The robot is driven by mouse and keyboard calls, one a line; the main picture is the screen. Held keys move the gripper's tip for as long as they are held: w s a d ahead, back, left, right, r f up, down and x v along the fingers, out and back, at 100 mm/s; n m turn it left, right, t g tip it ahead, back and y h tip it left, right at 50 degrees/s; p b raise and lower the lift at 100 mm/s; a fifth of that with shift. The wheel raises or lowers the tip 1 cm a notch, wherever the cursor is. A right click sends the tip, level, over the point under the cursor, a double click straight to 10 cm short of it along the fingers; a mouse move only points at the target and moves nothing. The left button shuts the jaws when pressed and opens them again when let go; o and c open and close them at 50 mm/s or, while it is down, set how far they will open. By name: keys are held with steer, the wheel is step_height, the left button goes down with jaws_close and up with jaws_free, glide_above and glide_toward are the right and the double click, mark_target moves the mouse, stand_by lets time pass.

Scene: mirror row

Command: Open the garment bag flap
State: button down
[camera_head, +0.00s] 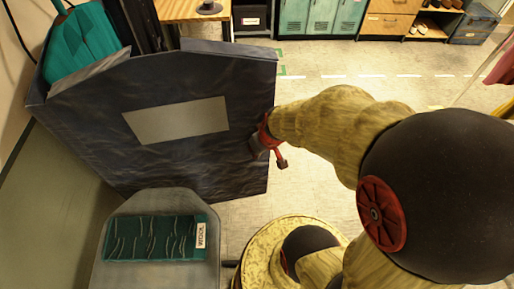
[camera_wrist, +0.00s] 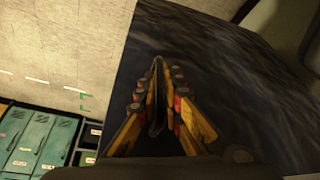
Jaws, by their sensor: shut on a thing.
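The garment bag flap (camera_head: 90,140) is a large dark blue-grey panel with a pale rectangular patch (camera_head: 176,120). It stands swung out, with the bag's inside partly showing behind it. A teal garment (camera_head: 82,42) hangs there at the upper left. My gripper (camera_head: 264,141) is at the flap's right edge, about midway down. In the wrist view the dark flap (camera_wrist: 240,75) fills much of the picture. My gripper (camera_wrist: 158,100) is shut there on a thin dark piece on the flap, between its yellow and red fingers.
A grey chair or stand (camera_head: 155,272) with a teal patterned pad (camera_head: 153,238) is below the flap. Teal lockers (camera_head: 320,16), a wooden table (camera_head: 190,10) and shelves (camera_head: 405,22) line the back.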

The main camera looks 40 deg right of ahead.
steer(key=shift+w+r, duration=0.1)
steer(key=c, duration=1.9)
jaws_free()
steer(key=v, duration=1.2)
steer(key=shift+n+t, duration=0.6)
steer(key=s+a+r, duration=0.1)
steer(key=a+r, duration=0.2)
steer(key=a, duration=0.1)
steer(key=s+a+r, duration=0.1)
steer(key=a+r, duration=0.2)
steer(key=s+a+r, duration=0.1)
steer(key=a+r, duration=0.2)
steer(key=a, duration=0.1)
steer(key=shift+s+a+r, duration=0.25)
steer(key=shift+a+r, duration=0.05)
steer(key=shift+r, duration=0.1)
